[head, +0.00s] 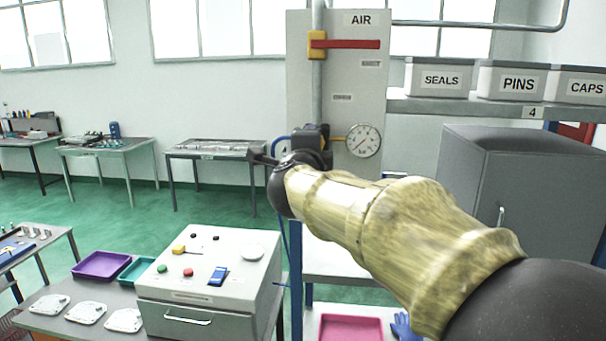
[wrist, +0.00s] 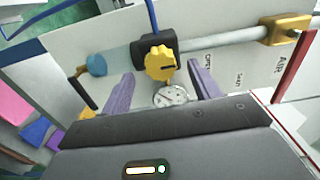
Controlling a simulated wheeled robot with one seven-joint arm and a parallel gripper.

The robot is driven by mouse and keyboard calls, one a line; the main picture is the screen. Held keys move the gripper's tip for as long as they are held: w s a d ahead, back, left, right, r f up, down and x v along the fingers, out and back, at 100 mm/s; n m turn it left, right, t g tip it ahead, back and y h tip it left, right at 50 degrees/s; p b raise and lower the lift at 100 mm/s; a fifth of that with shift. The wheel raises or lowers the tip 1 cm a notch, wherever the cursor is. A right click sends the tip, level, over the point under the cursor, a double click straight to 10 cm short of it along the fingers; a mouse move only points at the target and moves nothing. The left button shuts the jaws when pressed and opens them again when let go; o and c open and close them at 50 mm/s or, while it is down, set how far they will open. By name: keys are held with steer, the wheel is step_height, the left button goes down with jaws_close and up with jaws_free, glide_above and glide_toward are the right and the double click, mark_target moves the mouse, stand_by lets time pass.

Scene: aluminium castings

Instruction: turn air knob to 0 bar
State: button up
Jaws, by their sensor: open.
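The yellow air knob (wrist: 160,63) sits on a dark regulator body on the pipe, with a dark mark on its face. In the head view my arm partly covers the regulator (head: 311,137), and the knob is hidden. The round white pressure gauge (head: 363,141) is to its right; it also shows in the wrist view (wrist: 171,96), partly behind my gripper. Its reading is too small to tell for sure. My gripper (wrist: 162,70) is open, its two purple fingers apart on either side of the knob in the picture. I cannot tell whether they touch it.
A red-handled valve (head: 345,44) is higher on the pipe, on the AIR panel (head: 296,80). A grey cabinet (head: 510,190) and labelled bins (head: 441,80) are to the right. A control box (head: 210,280) stands on the bench at lower left.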

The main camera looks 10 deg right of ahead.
steer(key=b+v, duration=0.3)
steer(key=v, duration=1.1)
steer(key=shift+s+a, duration=0.1)
steer(key=w+f+n+g+y+b, duration=0.25)
steer(key=f+n, duration=0.45)
steer(key=f, duration=0.7)
steer(key=w+f+n+g+y+b, duration=0.2)
steer(key=f+n+y, duration=0.2)
steer(key=f+n, duration=0.7)
steer(key=s+d+f+n+g, duration=0.1)
steer(key=s+d+f+g, duration=0.1)
steer(key=s+f, duration=0.3)
steer(key=s+d+f+n+g+b, duration=0.1)
steer(key=s+f+g, duration=0.3)
steer(key=f, duration=0.8)
steer(key=s+d+f+n+g+b, duration=0.1)
steer(key=s+d+f+g, duration=0.2)
steer(key=s+f, duration=0.3)
step_height(320, 180, down, 3)
steer(key=shift+s+r+g+h, duration=0.1)
steer(key=shift+s+g+h, duration=0.2)
steer(key=shift+g+h, duration=0.2)
